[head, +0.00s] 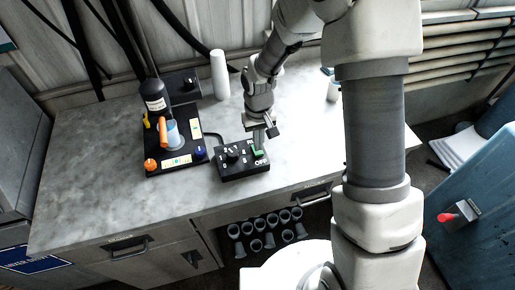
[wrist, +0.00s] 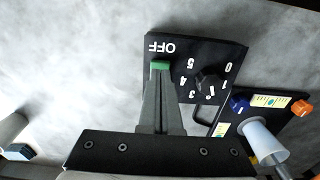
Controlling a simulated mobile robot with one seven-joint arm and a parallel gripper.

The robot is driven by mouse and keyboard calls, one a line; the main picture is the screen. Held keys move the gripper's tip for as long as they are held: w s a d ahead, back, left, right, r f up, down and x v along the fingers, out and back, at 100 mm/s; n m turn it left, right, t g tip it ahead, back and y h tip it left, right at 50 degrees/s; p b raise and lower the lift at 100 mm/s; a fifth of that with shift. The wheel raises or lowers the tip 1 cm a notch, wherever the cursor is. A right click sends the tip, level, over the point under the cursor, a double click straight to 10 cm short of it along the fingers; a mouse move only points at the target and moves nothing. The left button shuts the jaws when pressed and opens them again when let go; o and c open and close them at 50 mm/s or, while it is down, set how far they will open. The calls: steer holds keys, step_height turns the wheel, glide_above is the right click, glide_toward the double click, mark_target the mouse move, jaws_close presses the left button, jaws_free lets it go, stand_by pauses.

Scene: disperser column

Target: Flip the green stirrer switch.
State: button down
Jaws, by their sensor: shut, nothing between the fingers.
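The green stirrer switch (head: 258,153) sits on the right side of a black control box (head: 243,174) on the counter. In the wrist view the switch (wrist: 160,66) shows just beyond my fingertips, beside the word OFF. My gripper (head: 262,146) is shut and empty, right at the switch. In the wrist view its closed fingers (wrist: 160,80) overlap the near part of the switch, so I cannot tell whether they touch it. A black dial (wrist: 209,80) with numbers is next to the switch on the same box.
A black disperser stand (head: 150,165) with orange and blue knobs and a light blue cup (head: 174,134) stands left of the box. A white cylinder (head: 219,75) stands at the back. The counter's left part (head: 85,180) is clear.

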steer(key=shift+f+b, duration=0.8)
steer(key=shift+f, duration=0.15)
stand_by(0.9)
steer(key=shift+r, duration=0.2)
steer(key=shift+r+p, duration=2.35)
steer(key=shift+r, duration=1)
steer(key=s+d+r+m+t, duration=0.15)
steer(key=d+r, duration=0.25)
steer(key=r, duration=0.4)
steer(key=s+d+r+t, duration=0.1)
steer(key=s+d+r, duration=0.2)
steer(key=r, duration=0.5)
steer(key=s+d+r+m+t, duration=0.1)
steer(key=s+d+r, duration=0.1)
steer(key=s+r, duration=0.2)
steer(key=s+d+r+t, duration=0.2)
steer(key=s+r, duration=0.3)
steer(key=s, duration=0.5)
steer(key=shift+d+r+m, duration=0.3)
steer(key=shift+d+m, duration=0.05)
steer(key=shift+d, duration=0.4)
steer(key=shift+s, duration=0.1)
